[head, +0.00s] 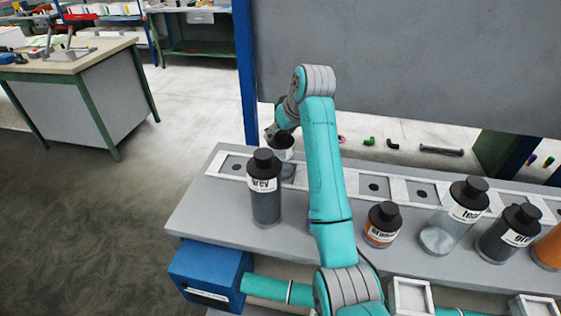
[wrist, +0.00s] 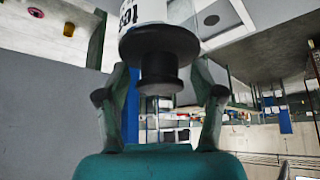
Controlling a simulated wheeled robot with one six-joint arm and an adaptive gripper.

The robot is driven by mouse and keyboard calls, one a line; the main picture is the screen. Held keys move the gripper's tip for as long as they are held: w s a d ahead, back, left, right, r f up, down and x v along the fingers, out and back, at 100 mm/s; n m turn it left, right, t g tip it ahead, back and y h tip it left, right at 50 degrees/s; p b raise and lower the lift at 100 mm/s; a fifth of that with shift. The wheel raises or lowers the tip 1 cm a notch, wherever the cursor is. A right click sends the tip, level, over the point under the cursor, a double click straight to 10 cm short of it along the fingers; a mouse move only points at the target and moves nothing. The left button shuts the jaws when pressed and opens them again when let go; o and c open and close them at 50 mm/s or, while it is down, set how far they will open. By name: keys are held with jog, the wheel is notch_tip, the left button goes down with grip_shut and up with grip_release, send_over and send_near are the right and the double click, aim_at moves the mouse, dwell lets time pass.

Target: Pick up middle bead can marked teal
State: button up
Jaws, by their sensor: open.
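A bead can (head: 283,157) with a black cap stands at the far left of the bench, partly hidden by my gripper (head: 277,133). In the wrist view this can's white label (wrist: 150,10) is cut off by the top edge; its upside-down letters seem to read "tea". Its black cap (wrist: 160,62) lies between the two fingers of my open gripper (wrist: 160,98), with gaps on both sides. Another, clear can (head: 452,218), its label starting "tea", stands upright at the right. It looks larger.
A tall grey can (head: 265,200) stands close in front of my gripper. A grey panel (head: 420,60) rises behind.

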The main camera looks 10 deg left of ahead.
grip_shut()
jog(key=shift+r, duration=0.15)
